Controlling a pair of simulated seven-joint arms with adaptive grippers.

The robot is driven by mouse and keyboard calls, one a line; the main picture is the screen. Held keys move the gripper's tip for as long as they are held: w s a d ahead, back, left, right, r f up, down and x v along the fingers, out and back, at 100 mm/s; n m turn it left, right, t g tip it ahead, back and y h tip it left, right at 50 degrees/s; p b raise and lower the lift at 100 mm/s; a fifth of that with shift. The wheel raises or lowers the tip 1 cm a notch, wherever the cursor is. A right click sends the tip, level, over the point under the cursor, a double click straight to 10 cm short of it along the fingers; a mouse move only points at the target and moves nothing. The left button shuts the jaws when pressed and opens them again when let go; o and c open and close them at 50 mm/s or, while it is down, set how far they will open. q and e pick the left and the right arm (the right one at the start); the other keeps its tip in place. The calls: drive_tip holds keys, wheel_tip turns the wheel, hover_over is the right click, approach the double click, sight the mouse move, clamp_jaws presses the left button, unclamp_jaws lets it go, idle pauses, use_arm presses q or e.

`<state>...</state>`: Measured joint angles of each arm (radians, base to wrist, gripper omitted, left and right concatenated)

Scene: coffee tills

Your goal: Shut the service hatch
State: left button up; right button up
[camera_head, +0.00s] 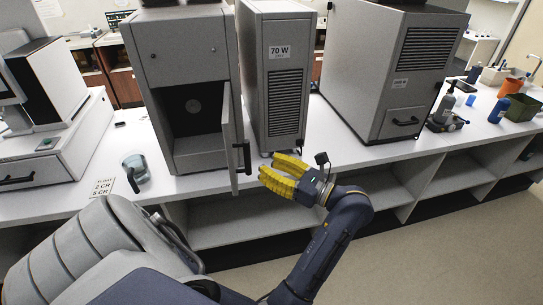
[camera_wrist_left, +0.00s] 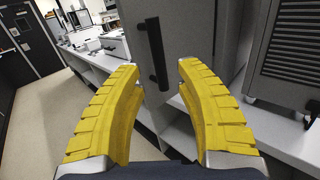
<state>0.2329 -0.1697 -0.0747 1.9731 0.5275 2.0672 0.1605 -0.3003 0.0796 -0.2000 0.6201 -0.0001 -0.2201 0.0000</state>
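The service hatch (camera_head: 229,143) is the grey door of a grey machine (camera_head: 179,45). It stands open, swung out toward me at the right of the dark opening (camera_head: 195,112). Its black bar handle (camera_head: 243,157) is upright near the door's free edge. In the left wrist view the hatch (camera_wrist_left: 192,30) and its handle (camera_wrist_left: 155,55) show up close. My left gripper (camera_head: 267,167) has yellow fingers, spread open and empty, just right of the handle. In the wrist view the handle appears between the fingertips (camera_wrist_left: 160,68); contact is not visible. My right gripper is not in view.
A narrow vented unit labelled 70 W (camera_head: 277,75) stands right of the hatch, with a larger grey machine (camera_head: 393,70) beyond. A small grey-blue container (camera_head: 135,168) and price card (camera_head: 103,187) lie on the white counter (camera_head: 375,153) to the left. Open shelves (camera_head: 240,222) are below.

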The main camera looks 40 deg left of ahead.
sight(250, 160)
use_arm(q)
drive_tip(key=shift+n+h, duration=0.4)
drive_tip(key=shift+h, duration=0.2)
drive_tip(key=a, duration=0.2)
drive_tip(key=s+a, duration=0.1)
drive_tip(key=a, duration=0.4)
drive_tip(key=shift+s+a, duration=0.3)
drive_tip(key=shift+a, duration=0.05)
clamp_jaws()
